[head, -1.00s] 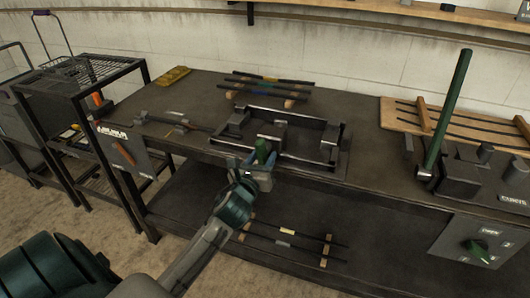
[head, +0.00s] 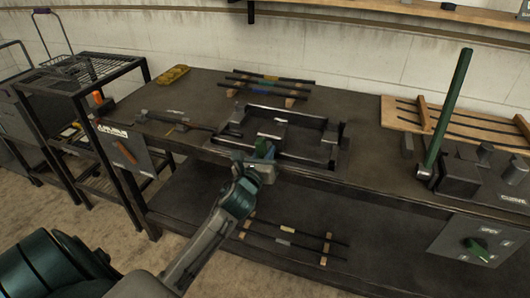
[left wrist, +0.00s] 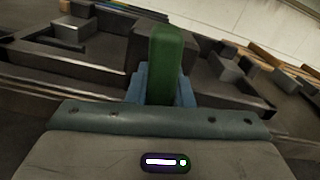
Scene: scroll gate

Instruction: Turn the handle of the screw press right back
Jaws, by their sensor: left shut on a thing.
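The screw press (head: 330,150) is a dark metal frame with blocks, lying on the workbench near its front edge. Its green handle (head: 264,147) sticks up at the front of the frame. My left gripper (head: 259,157) is shut on this handle at the bench's front edge. In the left wrist view the green handle (left wrist: 167,50) stands nearly upright between the blue fingers, which hide its lower part. My right gripper is in neither view.
A tall green lever (head: 448,110) rises from a bending fixture at the right of the bench (head: 372,130). Dark rods (head: 270,86) lie behind the press. A wire-topped rack (head: 90,75) stands at the left. A lower shelf (head: 200,205) runs under the bench.

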